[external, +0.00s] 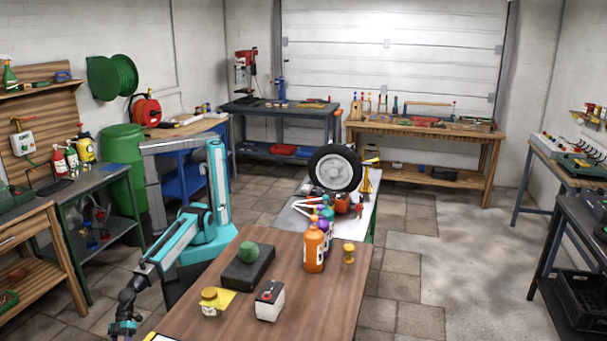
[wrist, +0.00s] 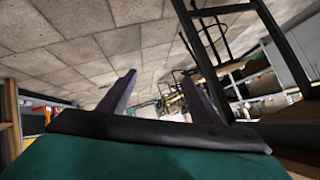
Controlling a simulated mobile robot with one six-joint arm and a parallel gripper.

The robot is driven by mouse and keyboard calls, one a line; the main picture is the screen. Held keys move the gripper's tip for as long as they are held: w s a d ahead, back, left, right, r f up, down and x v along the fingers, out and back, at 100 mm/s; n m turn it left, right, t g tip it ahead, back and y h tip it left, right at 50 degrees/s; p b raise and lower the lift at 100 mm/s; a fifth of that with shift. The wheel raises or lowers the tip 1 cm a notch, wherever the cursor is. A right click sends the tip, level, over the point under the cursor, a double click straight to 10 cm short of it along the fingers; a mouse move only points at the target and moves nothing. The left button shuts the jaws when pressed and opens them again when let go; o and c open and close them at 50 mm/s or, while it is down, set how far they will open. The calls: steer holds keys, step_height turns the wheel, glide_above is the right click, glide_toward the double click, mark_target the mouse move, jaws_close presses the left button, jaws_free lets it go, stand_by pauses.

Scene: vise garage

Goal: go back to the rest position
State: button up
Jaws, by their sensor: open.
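My gripper (external: 124,329) is at the lower left in the external view, beside the left edge of the brown wooden table (external: 200,330) and cut off by the bottom of the picture. In the wrist view my gripper (wrist: 158,95) shows two dark fingers spread apart, with nothing between them. The view there is tilted, with stone floor tiles (wrist: 75,45) beyond the fingers. My gripper touches nothing that I can make out.
A workbench (external: 40,203) stands at the left.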

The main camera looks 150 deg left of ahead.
steer(key=s+a+f+n+g+y+p, duration=0.25)
steer(key=a+f, duration=0.25)
steer(key=a, duration=0.5)
steer(key=s+a+f+n+g+y+p, duration=0.15)
steer(key=a+f+p, duration=0.3)
steer(key=a, duration=0.65)
steer(key=s+a+f+n+g+y+p, duration=0.25)
steer(key=a+f, duration=0.35)
steer(key=a, duration=0.4)
steer(key=s+a+n+g+p, duration=0.1)
steer(key=s+a+g+p, duration=0.2)
steer(key=s, duration=0.6)
steer(key=s+a+f+n+g+h+p, duration=0.1)
steer(key=s+a+n+g+p, duration=0.1)
steer(key=s+a, duration=0.5)
steer(key=s+a+n+g+h+p, duration=0.1)
steer(key=s+a+g+p, duration=0.2)
steer(key=s, duration=0.7)
steer(key=a+p, duration=0.2)
steer(key=a, duration=0.1)
steer(key=shift+s+f+n+g, duration=0.25)
steer(key=shift+s+n+g, duration=0.05)
steer(key=shift+n+g, duration=0.05)
